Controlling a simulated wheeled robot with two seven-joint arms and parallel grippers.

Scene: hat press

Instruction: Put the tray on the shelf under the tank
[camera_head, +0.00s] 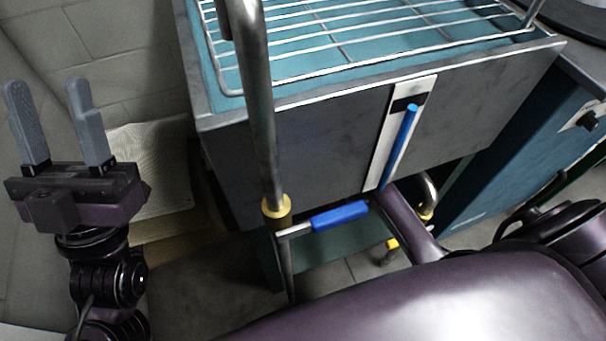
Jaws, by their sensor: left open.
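The tank (300,150) is a grey metal box with a teal inside and a wire rack (360,40) across its open top. Beneath it, a teal-green surface (345,245) that looks like the shelf shows in part. I cannot make out a tray for certain. My left gripper (46,90) is open and empty, fingers pointing up, well left of the tank. My right arm (400,290) crosses the bottom right, and a purple link reaches toward the tank's underside. Its gripper is hidden.
A metal pipe (257,110) with a yellow collar stands before the tank. A blue-handled lever (340,215) juts out beside it. A blue-marked gauge strip (395,140) is on the tank's front. A teal cabinet (530,150) stands right. A pale textured panel (150,165) lies left.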

